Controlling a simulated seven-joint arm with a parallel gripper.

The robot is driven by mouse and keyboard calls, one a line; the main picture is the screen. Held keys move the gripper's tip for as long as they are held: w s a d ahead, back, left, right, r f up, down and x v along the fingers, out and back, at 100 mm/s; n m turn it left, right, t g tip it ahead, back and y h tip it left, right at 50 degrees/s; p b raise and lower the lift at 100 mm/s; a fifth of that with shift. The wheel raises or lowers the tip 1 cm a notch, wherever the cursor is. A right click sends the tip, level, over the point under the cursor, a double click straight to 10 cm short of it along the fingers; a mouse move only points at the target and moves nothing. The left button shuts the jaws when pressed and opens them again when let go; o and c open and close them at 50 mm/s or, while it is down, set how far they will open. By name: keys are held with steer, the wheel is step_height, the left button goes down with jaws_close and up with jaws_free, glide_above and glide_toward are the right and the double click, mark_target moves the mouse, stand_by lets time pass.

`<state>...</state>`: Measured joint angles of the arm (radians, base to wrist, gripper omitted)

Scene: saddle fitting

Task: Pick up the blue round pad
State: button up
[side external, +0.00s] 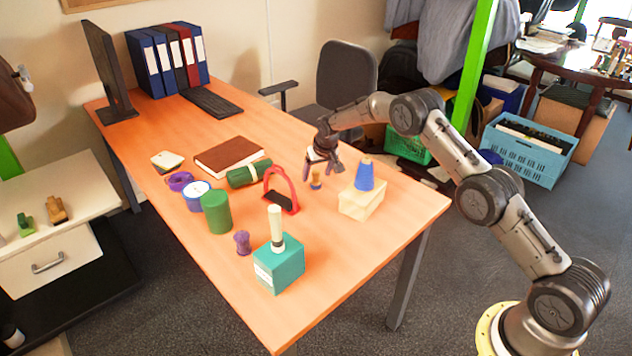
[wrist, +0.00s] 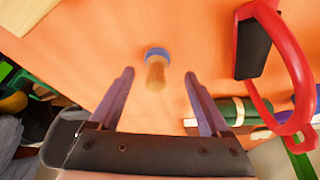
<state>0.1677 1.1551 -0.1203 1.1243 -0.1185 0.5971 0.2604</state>
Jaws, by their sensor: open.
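A small piece with a blue round pad (wrist: 157,52) at its base and a tan wooden knob (wrist: 155,75) on top stands upright on the orange table. In the side view the knob (side external: 316,177) shows just below my gripper (side external: 323,166); its blue base is small there. My gripper is open and points down at the piece. In the wrist view the knob lies between and slightly beyond the two fingertips (wrist: 160,74), with space on both sides. No contact shows.
A red arch with a black part (side external: 282,193) stands close to the left. A cream block (side external: 360,203) bearing a blue cone (side external: 365,175) stands close to the right. A green roll (side external: 249,173) and brown book (side external: 228,156) lie farther left. The front right tabletop is clear.

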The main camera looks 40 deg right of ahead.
mark_target(317, 173)
steer(key=shift+d+x, duration=0.15)
steer(key=shift+x, duration=0.9)
steer(key=shift+d+x, duration=0.1)
steer(key=shift+x, duration=0.9)
steer(key=shift+w+r, duration=0.15)
jaws_close()
